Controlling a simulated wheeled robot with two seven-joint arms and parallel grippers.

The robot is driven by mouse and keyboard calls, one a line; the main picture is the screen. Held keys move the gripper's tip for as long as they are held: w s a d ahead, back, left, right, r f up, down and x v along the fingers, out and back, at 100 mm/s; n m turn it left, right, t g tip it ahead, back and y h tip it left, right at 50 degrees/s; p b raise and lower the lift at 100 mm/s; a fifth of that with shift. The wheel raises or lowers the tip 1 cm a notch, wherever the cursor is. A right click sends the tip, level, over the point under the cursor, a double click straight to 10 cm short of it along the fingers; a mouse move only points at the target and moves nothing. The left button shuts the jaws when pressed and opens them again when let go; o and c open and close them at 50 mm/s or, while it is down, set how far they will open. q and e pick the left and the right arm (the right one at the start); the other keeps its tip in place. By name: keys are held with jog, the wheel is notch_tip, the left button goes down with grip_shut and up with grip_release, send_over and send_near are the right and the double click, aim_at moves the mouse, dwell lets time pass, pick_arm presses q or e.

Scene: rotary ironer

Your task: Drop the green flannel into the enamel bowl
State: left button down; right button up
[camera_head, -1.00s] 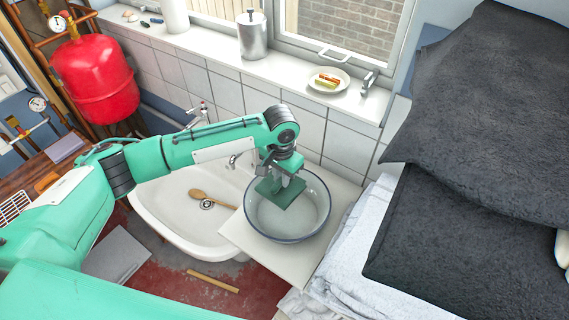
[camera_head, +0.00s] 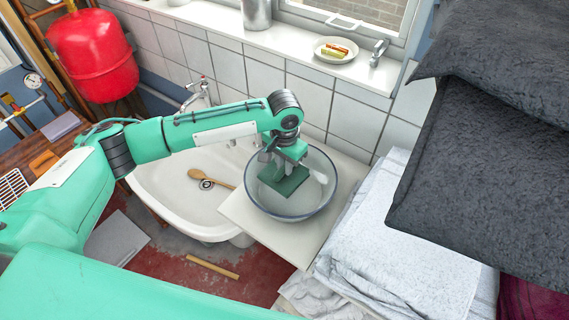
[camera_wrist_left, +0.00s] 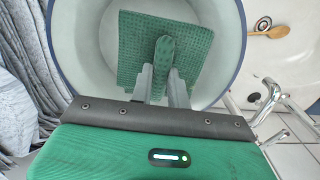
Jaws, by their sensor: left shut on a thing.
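The green flannel (camera_head: 288,181) is a dark green, waffle-textured square. My left gripper (camera_head: 281,168) is shut on it and holds it over the enamel bowl, within the rim's outline. In the left wrist view the flannel (camera_wrist_left: 190,50) hangs from the fingertips (camera_wrist_left: 163,75), with a pinched fold between them. The white enamel bowl (camera_head: 318,200) with a blue rim stands on a pale board beside the basin. In the left wrist view the bowl (camera_wrist_left: 75,50) surrounds the flannel. I cannot tell whether the flannel touches the bowl's floor. My right gripper is not in view.
A white basin (camera_head: 165,200) with a wooden spoon (camera_head: 212,180) lies left of the bowl. Folded white towels (camera_head: 400,240) and dark grey cloths (camera_head: 490,170) are stacked at right. A tap (camera_head: 200,95) stands behind the basin. A plate (camera_head: 336,50) sits on the sill.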

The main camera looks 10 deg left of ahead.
pick_arm(q)
jog(key=c, duration=1.8)
grip_release()
jog(key=o, duration=0.5)
jog(key=shift+r, duration=0.1)
jog(key=shift+o, duration=0.2)
jog(key=shift+r, duration=0.2)
notch_tip(320, 180, up, 13)
jog(key=b, duration=0.3)
jog(key=shift+r, duration=0.2)
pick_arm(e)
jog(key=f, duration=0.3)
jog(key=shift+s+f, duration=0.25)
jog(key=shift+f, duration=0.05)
pick_arm(q)
jog(key=shift+r, duration=0.1)
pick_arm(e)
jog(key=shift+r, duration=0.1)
